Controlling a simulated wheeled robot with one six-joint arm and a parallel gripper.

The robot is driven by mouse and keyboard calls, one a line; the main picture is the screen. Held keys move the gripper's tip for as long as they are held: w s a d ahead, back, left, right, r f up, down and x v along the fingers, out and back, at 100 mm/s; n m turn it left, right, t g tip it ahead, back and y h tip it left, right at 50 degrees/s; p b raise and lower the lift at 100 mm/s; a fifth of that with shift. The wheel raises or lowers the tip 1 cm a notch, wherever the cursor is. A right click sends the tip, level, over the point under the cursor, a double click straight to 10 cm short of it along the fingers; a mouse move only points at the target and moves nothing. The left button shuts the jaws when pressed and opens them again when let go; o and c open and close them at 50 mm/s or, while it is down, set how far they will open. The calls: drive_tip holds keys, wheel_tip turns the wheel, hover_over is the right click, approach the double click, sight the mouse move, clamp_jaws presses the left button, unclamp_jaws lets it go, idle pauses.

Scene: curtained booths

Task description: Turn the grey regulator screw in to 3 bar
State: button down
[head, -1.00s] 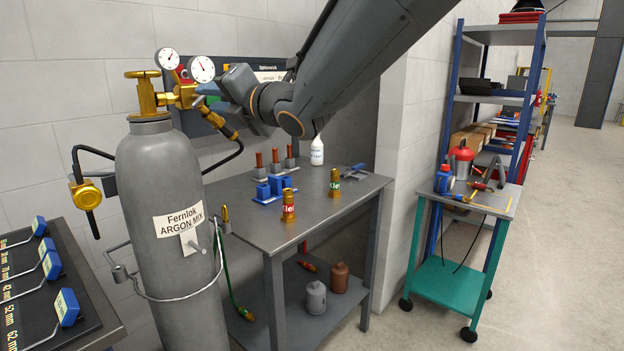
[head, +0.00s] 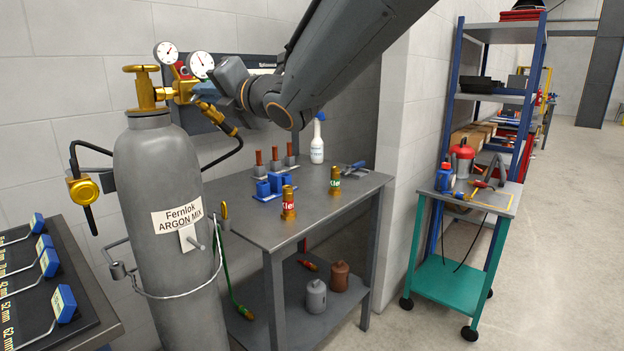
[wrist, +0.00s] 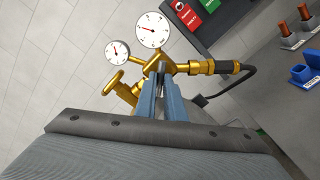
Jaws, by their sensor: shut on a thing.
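The brass regulator (head: 184,88) sits on the grey Fernlok argon cylinder (head: 165,180). Its larger white gauge (head: 200,65) and smaller gauge (head: 166,52) face forward; they also show in the wrist view, larger (wrist: 152,29) and smaller (wrist: 117,50). The dial numbers are too small to read. My gripper (head: 207,90) is at the regulator's front. In the wrist view my gripper (wrist: 161,78) is shut on the grey regulator screw (wrist: 162,79), just below the larger gauge. The blue-grey fingers hide most of the screw.
A brass valve handwheel (head: 140,69) is left of the regulator. A brass hose fitting (head: 222,122) with a black hose hangs to the right. The floor at right is clear.

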drive_tip(key=m+p, duration=0.1)
drive_tip(key=m, duration=0.2)
drive_tip(key=shift+m, duration=0.3)
drive_tip(key=shift+p, duration=0.3)
drive_tip(key=shift+m+p, duration=0.8)
drive_tip(key=shift+m, duration=1)
drive_tip(key=m+p, duration=0.2)
drive_tip(key=m, duration=0.1)
drive_tip(key=shift+m, duration=0.3)
